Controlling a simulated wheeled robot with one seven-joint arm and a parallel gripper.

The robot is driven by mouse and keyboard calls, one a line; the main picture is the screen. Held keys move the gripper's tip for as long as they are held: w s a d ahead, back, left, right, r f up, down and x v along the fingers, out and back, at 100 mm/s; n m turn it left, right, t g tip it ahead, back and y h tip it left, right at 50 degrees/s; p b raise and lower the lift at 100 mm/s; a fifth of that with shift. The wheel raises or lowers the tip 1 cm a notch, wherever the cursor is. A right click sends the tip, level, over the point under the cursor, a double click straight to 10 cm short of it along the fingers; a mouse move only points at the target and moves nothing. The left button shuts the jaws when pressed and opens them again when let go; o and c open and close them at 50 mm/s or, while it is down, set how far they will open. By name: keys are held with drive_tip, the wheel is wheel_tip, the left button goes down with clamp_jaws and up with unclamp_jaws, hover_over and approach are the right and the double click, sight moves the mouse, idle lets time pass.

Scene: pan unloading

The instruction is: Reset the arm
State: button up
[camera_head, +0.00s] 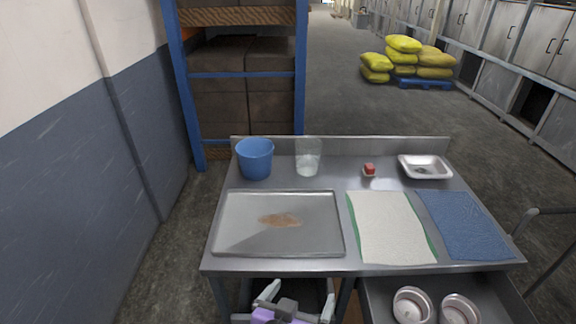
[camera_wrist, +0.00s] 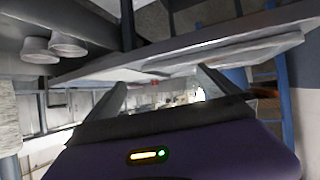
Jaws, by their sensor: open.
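My gripper (camera_head: 297,296) shows at the bottom of the head view, in front of the steel table's front edge and apart from it. Its two fingers are spread wide, with nothing between them. In the wrist view my gripper (camera_wrist: 160,90) also shows its two fingers apart, and the scene there is tilted and partly upside down. The steel table (camera_head: 350,265) fills the middle of the head view.
Bowls (camera_head: 412,305) sit lower right.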

drive_tip(key=s+f+n+t+y+b, duration=0.25)
drive_tip(key=s+f+n+y, duration=0.25)
drive_tip(key=s+n+y, duration=0.25)
drive_tip(key=s+d+m+h+b, duration=0.1)
drive_tip(key=s+d+m+b, duration=0.1)
drive_tip(key=s+d, duration=0.6)
drive_tip(key=s+d+r+m+h+b, duration=0.1)
drive_tip(key=s+d+b, duration=0.4)
drive_tip(key=s, duration=1.2)
drive_tip(key=d+m+t+h, duration=0.1)
drive_tip(key=d, duration=0.3)
drive_tip(key=shift+d+r, duration=0.2)
